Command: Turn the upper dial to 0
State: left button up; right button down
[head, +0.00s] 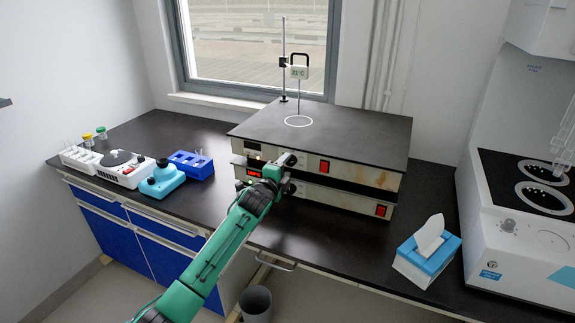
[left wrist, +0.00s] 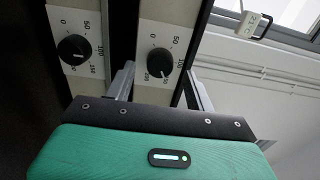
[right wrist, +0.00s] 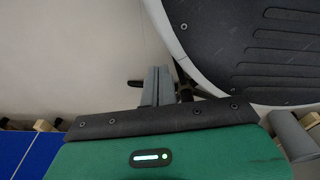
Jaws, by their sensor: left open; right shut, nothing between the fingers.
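Two stacked hotplates stand on the dark bench: the upper hotplate (head: 345,160) and the lower hotplate (head: 340,199). In the left wrist view the picture is turned, and the upper dial (left wrist: 160,62) is the right-hand black knob. Its white mark lies on its lower side, away from the printed 0. The lower dial (left wrist: 74,49) is the left one. My left gripper (head: 284,166) is at the front panel, open, its fingers (left wrist: 162,86) to either side of the upper dial in that view; contact cannot be told. My right gripper (right wrist: 158,86) is shut and empty.
A thermometer stand (head: 284,60) rises behind the upper plate. A blue rack (head: 192,165) and a blue-white device (head: 161,180) stand left. A tissue box (head: 427,255) and a white machine (head: 520,235) stand right. A bin (head: 256,302) is below the bench.

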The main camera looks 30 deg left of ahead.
pick_arm(q)
jog(key=shift+w, duration=1)
pick_arm(e)
jog(key=shift+s+d+f, duration=0.15)
jog(key=shift+s, duration=0.2)
pick_arm(q)
jog(key=shift+c, duration=0.4)
jog(key=c, duration=0.9)
pick_arm(e)
jog(key=shift+w, duration=0.35)
